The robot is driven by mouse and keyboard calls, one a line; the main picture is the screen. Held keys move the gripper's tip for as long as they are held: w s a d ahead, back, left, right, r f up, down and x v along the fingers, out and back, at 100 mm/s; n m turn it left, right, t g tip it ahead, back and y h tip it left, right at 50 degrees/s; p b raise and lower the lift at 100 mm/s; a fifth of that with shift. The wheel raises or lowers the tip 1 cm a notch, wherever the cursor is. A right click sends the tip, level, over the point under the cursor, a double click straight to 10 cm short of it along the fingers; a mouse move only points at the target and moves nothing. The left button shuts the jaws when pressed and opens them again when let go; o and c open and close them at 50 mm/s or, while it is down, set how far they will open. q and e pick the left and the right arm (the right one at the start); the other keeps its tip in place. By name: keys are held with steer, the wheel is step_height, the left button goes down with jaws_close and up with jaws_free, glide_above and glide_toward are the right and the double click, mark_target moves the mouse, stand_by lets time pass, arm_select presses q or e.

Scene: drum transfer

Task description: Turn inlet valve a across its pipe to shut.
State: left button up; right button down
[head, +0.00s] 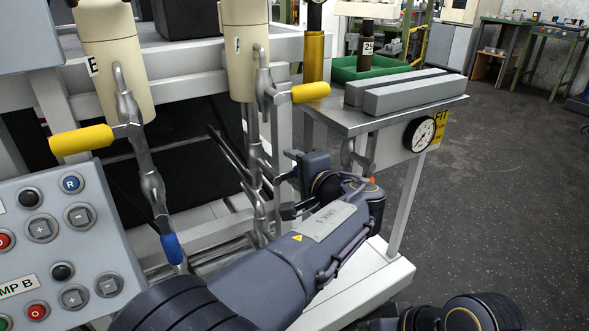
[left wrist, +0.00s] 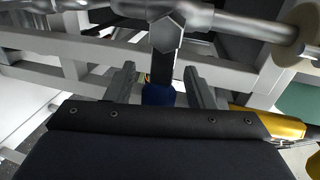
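Two valve pipes hang below cream vessels in the head view, each with a yellow lever: the left one (head: 80,140) and the right one (head: 310,92). A blue grip (head: 172,248) shows low on the left pipe. My left gripper (head: 287,187) is beside the lower right pipe (head: 260,205). In the left wrist view, a dark lever (left wrist: 164,68) with a blue grip (left wrist: 158,94) extends across the pipe (left wrist: 245,27). The grip lies between my open fingers, with gaps on both sides. No label reads "inlet a". My right gripper is out of view.
A metal bench (head: 380,122) with grey bars, a green tray (head: 372,68) and a gauge (head: 420,134) stands right of my left gripper. A button panel (head: 55,250) is at the left. White frame rails lie behind the pipes.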

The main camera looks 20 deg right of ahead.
arm_select(q)
steer(key=p+v, duration=0.2)
steer(key=v, duration=0.5)
steer(key=shift+s, duration=0.4)
